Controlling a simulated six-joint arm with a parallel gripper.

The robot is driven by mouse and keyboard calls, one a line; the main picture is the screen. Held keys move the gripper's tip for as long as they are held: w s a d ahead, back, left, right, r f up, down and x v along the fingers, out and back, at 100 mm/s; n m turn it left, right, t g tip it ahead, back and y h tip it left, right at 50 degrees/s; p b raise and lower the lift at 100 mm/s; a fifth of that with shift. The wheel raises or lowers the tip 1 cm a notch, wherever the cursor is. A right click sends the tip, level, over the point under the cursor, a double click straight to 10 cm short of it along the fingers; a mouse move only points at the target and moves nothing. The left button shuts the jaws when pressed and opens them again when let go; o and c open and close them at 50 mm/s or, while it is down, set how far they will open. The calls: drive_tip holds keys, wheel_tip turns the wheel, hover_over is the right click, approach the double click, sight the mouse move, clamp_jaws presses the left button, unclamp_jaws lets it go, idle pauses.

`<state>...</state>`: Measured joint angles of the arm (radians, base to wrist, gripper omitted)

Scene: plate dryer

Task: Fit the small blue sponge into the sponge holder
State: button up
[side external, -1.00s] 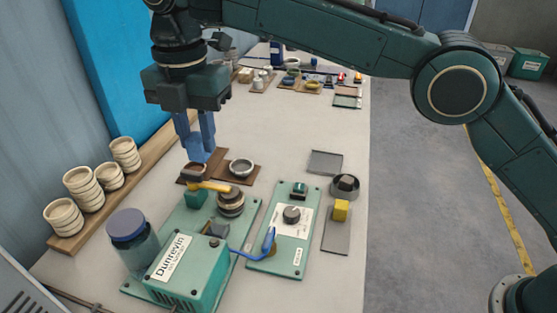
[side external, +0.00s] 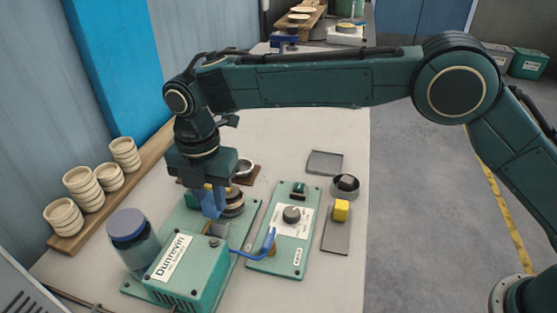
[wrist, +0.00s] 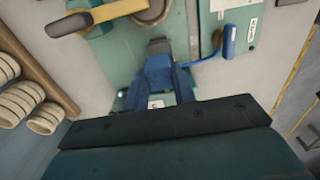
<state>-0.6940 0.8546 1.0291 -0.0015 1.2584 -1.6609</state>
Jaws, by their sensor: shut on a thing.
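My gripper (side external: 212,203) points down over the green Dunrevin machine, with its blue fingers closed. In the wrist view a small blue block, apparently the sponge (wrist: 158,68), sits between the blue fingers; its edges blend with them. A dark grey block (wrist: 158,46) lies just beyond the fingertips on the machine's green plate. It may be the sponge holder, but I cannot tell for sure. Whether the sponge touches it is hidden. The side view shows the fingertips close above the machine, behind its labelled housing (side external: 185,275).
A yellow handle (wrist: 102,14) is ahead and left of the fingers. A jar (side external: 130,240) stands left, with stacked cups (side external: 64,217) behind. A yellow block (side external: 341,209) is at right.

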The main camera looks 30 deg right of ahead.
sight(213, 214)
drive_tip(key=shift+f, duration=2.2)
drive_tip(key=shift+f, duration=0.3)
drive_tip(key=o, duration=0.9)
drive_tip(key=shift+o, duration=0.2)
drive_tip(key=shift+r, duration=0.1)
wheel_tip(213, 214, up, 12)
drive_tip(key=shift+r, duration=0.2)
drive_tip(key=shift+d+r, duration=0.1)
